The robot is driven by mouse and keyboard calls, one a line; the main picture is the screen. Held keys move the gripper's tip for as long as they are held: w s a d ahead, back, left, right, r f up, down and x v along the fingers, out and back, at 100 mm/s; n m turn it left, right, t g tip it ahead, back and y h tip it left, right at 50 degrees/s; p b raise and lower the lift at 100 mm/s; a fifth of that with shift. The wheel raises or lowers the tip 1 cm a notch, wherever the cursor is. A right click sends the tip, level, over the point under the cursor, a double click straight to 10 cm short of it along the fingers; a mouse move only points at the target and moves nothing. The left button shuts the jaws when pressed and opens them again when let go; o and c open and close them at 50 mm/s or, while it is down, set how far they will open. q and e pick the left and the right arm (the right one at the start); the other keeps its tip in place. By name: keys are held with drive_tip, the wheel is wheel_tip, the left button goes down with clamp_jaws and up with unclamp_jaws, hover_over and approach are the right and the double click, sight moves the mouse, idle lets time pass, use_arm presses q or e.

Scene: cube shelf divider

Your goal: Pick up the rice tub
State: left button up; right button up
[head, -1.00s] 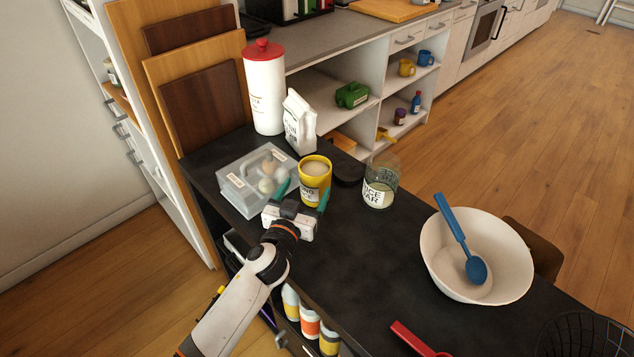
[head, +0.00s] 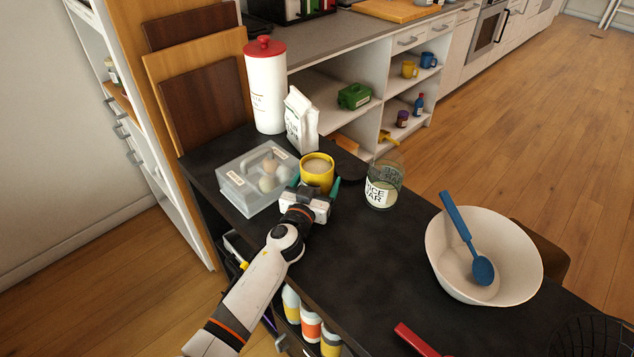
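A yellow tub (head: 317,176) with pale contents stands upright on the dark counter; its lower front and label are hidden by my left gripper. My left gripper (head: 317,185) is low in front of it, with its teal fingertips apart at the tub's left and right sides. I cannot tell whether they touch it. A clear glass jar (head: 382,187) stands apart to the right; its partly readable label looks like "RICE JAR". My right gripper is not in view.
A clear egg box (head: 245,187) sits close left of the tub. A white carton (head: 301,120) and a tall red-lidded canister (head: 266,90) stand behind. A white bowl (head: 446,262) with a blue spoon (head: 482,268) is at right.

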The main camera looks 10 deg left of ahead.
use_arm(q)
drive_tip(key=c, duration=1)
